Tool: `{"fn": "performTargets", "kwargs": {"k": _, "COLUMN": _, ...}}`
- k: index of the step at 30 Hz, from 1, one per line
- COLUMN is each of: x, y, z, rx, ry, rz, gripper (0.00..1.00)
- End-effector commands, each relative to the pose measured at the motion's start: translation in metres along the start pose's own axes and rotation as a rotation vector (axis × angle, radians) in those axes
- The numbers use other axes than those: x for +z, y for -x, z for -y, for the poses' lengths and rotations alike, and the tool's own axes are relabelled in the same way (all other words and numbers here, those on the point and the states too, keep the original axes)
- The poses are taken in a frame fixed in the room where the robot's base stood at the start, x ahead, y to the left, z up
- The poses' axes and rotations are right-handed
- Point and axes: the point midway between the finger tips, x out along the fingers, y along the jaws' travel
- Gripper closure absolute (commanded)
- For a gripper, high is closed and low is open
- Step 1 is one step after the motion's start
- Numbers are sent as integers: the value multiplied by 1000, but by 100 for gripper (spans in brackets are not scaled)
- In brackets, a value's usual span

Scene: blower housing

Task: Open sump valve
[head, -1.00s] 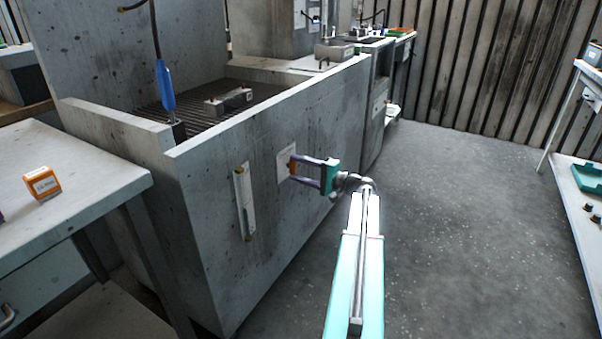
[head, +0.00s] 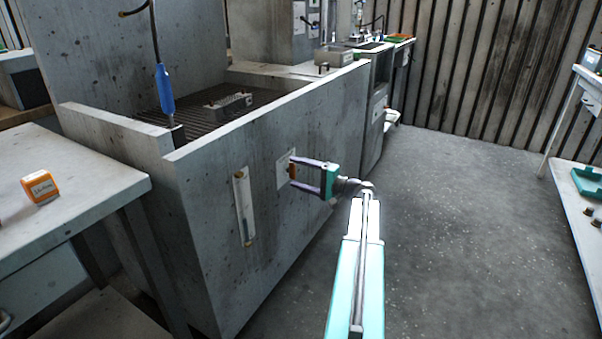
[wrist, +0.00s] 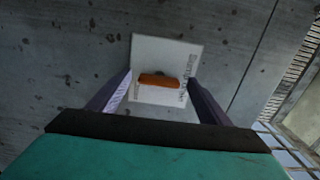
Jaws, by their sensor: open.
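The sump valve is an orange handle (wrist: 159,81) on a white labelled plate (wrist: 165,54) fixed to the grey concrete wall. In the wrist view the handle lies level across the picture, between my two fingers but beyond their tips. The label reads partly "Sump". I cannot tell whether a finger touches the handle.
A sight gauge strip (head: 244,207) is mounted on the basin wall (head: 210,260) left of the plate. A table with an orange box (head: 40,188) stands at the left. A shelf unit stands at the right. The floor (head: 450,220) between is clear.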

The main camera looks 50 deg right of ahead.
Motion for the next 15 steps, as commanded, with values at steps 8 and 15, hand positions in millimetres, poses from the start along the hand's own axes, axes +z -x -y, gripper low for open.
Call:
{"fn": "performTargets", "kwargs": {"k": 8, "x": 1, "y": 9, "z": 0, "rx": 1, "ry": -1, "rz": 1, "gripper": 28}}
{"fn": "performTargets", "kwargs": {"k": 15, "x": 1, "y": 38, "z": 1, "rx": 1, "ry": -1, "rz": 0, "gripper": 28}}
